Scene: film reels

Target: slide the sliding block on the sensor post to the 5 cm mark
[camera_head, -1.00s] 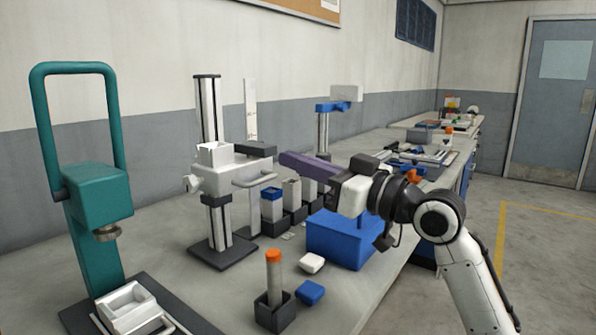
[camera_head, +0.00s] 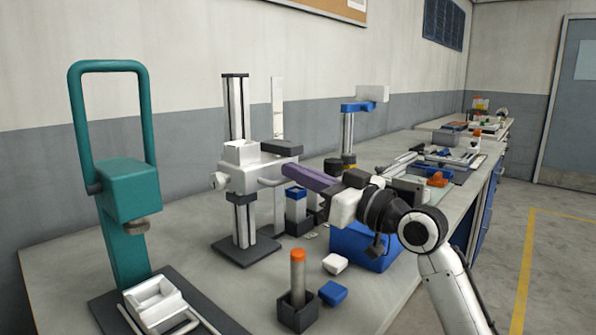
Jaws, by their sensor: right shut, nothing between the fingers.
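The sensor post (camera_head: 237,105) is an upright grey rail on a dark base, left of centre on the bench. The white sliding block (camera_head: 240,178) sits partway up it, with a cup-like top, a side knob and a bar handle. A pale upright ruler strip (camera_head: 278,105) stands behind; its marks are too small to read. My right gripper (camera_head: 287,169), with purple fingers, is shut and empty. Its tips are at the block's right side, overlapping the handle in the picture; I cannot tell whether they touch. My left gripper is out of view.
A teal stand (camera_head: 128,192) is at the left. An orange-topped cylinder (camera_head: 298,270) stands in a dark holder in front, near a white block (camera_head: 335,263) and a blue block (camera_head: 332,293). A blue box (camera_head: 350,243) lies below my right arm.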

